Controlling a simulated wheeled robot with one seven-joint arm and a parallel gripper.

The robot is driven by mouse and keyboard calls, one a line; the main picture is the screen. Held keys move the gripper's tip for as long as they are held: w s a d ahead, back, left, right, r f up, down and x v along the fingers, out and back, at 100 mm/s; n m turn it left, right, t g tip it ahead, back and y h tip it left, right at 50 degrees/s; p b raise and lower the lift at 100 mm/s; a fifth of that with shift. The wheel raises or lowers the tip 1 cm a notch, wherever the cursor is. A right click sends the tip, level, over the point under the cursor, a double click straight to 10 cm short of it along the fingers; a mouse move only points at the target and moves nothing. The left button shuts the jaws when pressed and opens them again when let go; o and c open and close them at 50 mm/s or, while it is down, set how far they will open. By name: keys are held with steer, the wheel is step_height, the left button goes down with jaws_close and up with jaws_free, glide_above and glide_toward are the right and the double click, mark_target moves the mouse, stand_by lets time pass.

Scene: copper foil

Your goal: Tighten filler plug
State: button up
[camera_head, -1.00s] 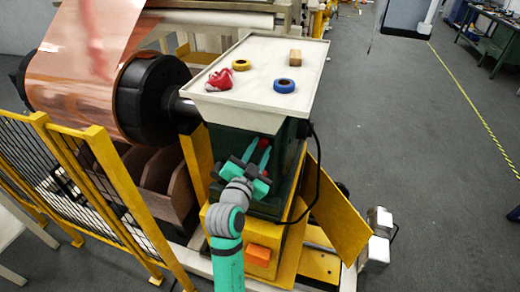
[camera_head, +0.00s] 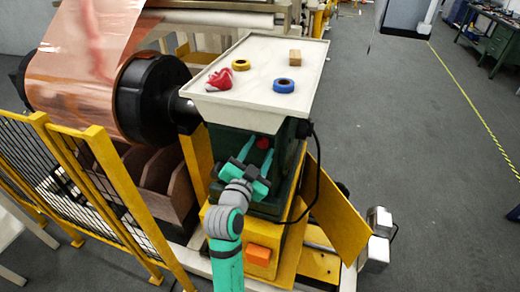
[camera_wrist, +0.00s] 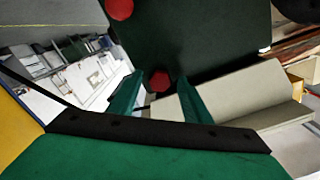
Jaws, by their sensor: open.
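A red six-sided plug (camera_wrist: 159,80) sits on a dark green housing (camera_wrist: 195,35) in the wrist view, between and beyond my fingertips. A second red round knob (camera_wrist: 119,9) is at the top edge of that view. In the head view one red plug (camera_head: 262,143) shows on the dark green housing (camera_head: 228,143) under the white top; I cannot tell which of the two it is. My gripper (camera_head: 261,147) is open, its teal fingers pointing at the housing. In the wrist view my gripper (camera_wrist: 157,96) has its fingers apart, with nothing held.
A yellow fence (camera_head: 100,150) stands left. A black cable (camera_head: 316,175) hangs right.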

steer(key=v, duration=1)
steer(key=shift+s, duration=0.2)
steer(key=s+d+f+n+y, duration=0.2)
steer(key=s+f+n+y, duration=0.3)
steer(key=s+f+n, duration=0.75)
steer(key=s+f+m+g, duration=0.1)
steer(key=s+f, duration=0.3)
steer(key=s, duration=0.8)
steer(key=s+d+f+m, duration=0.1)
steer(key=s+f, duration=0.4)
steer(key=s, duration=0.8)
steer(key=shift+s+d+m+g+y, duration=0.2)
steer(key=shift+s+m+g+y, duration=0.1)
steer(key=shift+m+g, duration=0.1)
steer(key=shift+c, duration=0.4)
stand_by(0.3)
